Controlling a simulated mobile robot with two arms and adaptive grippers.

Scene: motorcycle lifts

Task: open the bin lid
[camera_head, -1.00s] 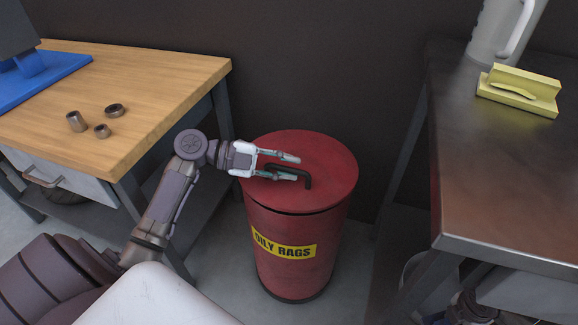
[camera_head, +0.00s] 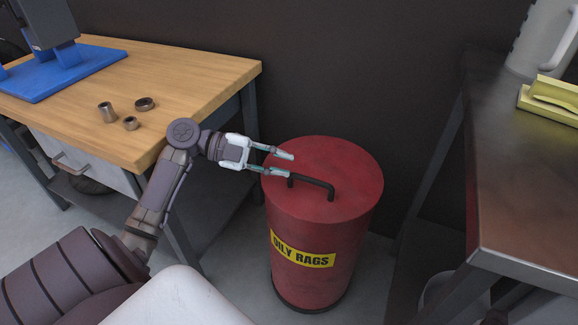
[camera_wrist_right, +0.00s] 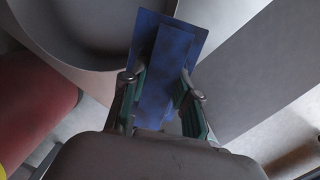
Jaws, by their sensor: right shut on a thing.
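The red bin (camera_head: 315,255) with a yellow "OILY RAGS" label stands on the floor between two tables. Its round red lid (camera_head: 345,160) lies flat on top, with a dark bar handle (camera_head: 312,183). My left gripper (camera_head: 283,163) is open and empty above the lid's left part, its fingers apart. The near finger's tip is close to the handle's left end; I cannot tell whether they touch. In the right wrist view, my right gripper (camera_wrist_right: 160,88) is shut on a blue thing (camera_wrist_right: 178,28) with a flat plate and a ridge.
A wooden-topped bench (camera_head: 190,85) on the left holds several metal bushings (camera_head: 108,112) and a blue-based machine (camera_head: 65,72). A metal table (camera_head: 530,190) on the right carries a yellow block (camera_head: 552,98) and a pale jug (camera_head: 540,45). A dark wall stands behind the bin.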

